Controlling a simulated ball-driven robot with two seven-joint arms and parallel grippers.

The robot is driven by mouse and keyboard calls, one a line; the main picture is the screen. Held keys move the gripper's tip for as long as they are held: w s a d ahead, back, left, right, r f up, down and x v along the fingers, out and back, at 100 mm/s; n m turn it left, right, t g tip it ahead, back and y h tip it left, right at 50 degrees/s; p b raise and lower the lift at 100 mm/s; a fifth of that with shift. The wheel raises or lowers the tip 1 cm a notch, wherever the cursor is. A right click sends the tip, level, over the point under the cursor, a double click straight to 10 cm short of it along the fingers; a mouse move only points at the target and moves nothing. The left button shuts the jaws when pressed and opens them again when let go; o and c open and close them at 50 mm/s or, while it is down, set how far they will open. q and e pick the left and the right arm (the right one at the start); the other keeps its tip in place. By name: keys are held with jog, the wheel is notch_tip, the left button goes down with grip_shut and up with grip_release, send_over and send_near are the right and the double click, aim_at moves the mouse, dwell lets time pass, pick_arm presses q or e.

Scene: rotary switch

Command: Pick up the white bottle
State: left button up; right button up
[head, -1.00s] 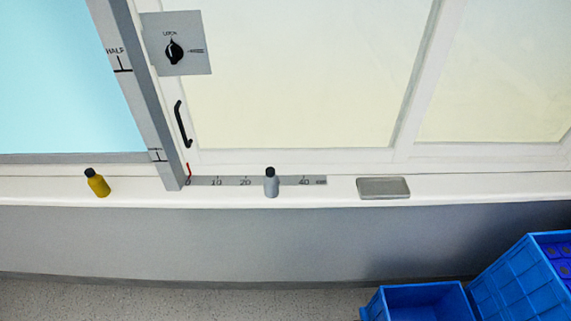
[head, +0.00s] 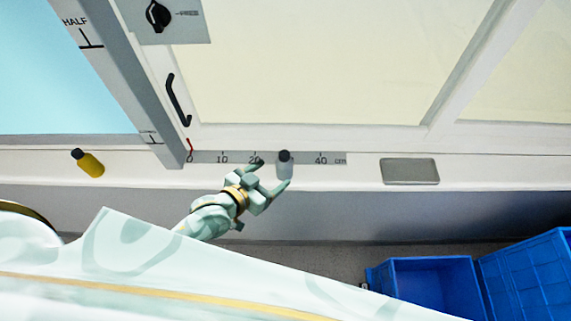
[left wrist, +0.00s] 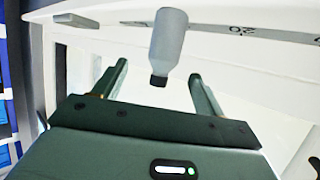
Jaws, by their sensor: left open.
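The white bottle (head: 285,170), pale grey-white with a dark cap, stands on the white ledge beside the printed scale. My left gripper (head: 271,175) is open, with its fingertips close around the near side of the bottle. In the left wrist view the bottle (left wrist: 169,43) appears upside down, its cap between the two open fingertips (left wrist: 158,70). I cannot tell whether either finger touches it. The bottle's lower part is partly hidden by a finger in the head view. My right gripper is not in view.
A yellow bottle (head: 88,163) with a black cap stands on the ledge at left. A grey tray (head: 410,171) lies on it at right. Blue crates (head: 430,285) stand below at lower right. A window with a black handle (head: 178,100) and a rotary switch (head: 158,15) rises behind.

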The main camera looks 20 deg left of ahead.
aim_at(279, 168)
pick_arm(q)
jog(key=x, duration=0.3)
jog(key=shift+w+f, duration=0.25)
jog(key=shift+w+d, duration=0.1)
jog(key=shift+w, duration=0.15)
jog(key=b+x, duration=0.1)
jog(key=x, duration=0.3)
jog(key=shift+w+f+b, duration=0.2)
jog(key=shift+b, duration=0.15)
jog(key=shift+w+f, duration=0.15)
jog(key=shift+w, duration=0.25)
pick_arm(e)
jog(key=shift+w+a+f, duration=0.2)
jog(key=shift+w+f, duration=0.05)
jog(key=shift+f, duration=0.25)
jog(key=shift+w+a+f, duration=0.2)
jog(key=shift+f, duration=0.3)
pick_arm(q)
jog(key=shift+s, duration=0.1)
jog(key=shift+c, duration=0.3)
jog(key=c, duration=1)
jog(key=shift+c, duration=0.3)
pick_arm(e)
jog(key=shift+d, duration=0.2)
